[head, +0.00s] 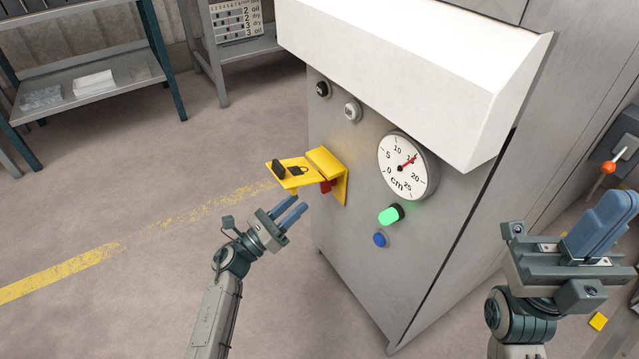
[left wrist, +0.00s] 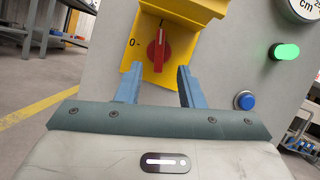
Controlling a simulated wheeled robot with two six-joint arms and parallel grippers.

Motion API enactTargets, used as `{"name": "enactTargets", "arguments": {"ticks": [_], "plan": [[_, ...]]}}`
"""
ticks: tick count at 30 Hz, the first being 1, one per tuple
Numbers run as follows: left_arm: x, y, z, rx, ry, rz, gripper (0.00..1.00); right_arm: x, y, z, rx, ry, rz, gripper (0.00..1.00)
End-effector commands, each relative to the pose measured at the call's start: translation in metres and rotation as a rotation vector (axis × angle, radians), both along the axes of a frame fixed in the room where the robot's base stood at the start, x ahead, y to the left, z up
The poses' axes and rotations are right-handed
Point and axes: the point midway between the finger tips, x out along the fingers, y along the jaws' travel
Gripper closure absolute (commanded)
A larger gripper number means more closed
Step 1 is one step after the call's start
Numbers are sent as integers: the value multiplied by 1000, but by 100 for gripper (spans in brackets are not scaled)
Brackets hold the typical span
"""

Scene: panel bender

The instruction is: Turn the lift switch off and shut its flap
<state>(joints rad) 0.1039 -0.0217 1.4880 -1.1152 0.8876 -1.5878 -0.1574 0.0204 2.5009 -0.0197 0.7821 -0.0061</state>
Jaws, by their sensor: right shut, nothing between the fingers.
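The yellow switch box (head: 340,185) is on the front of the grey machine cabinet. Its yellow flap (head: 294,172), marked with a padlock, is raised and sticks out from the box. Below the flap is the red lift switch (head: 326,187). In the left wrist view the red knob (left wrist: 159,50) stands upright, toward the mark at the top; the 0 mark is on its left. My left gripper (head: 290,212) is open and empty, in front of and below the knob, with a blue finger to either side in the wrist view. My right gripper (head: 600,225) is shut and empty at the right.
Right of the switch are a dial gauge (head: 408,166), a lit green button (head: 390,215) and a blue button (head: 380,240). Two small knobs sit above. A white overhang (head: 420,75) juts out over the panel. The floor left of the cabinet is clear.

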Motion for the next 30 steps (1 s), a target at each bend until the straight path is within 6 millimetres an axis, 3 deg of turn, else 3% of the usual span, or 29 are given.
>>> {"name": "enactTargets", "arguments": {"ticks": [10, 24, 30], "plan": [[39, -43, 23, -2, -2, 1, 65, 0, 0, -5, 6, -3, -5, 100], [48, -52, 28, 0, 0, 1, 65, 0, 0, -5, 7, -4, -6, 100], [48, -52, 28, 0, 0, 1, 100, 0, 0, -5, 7, -4, -6, 100]]}}
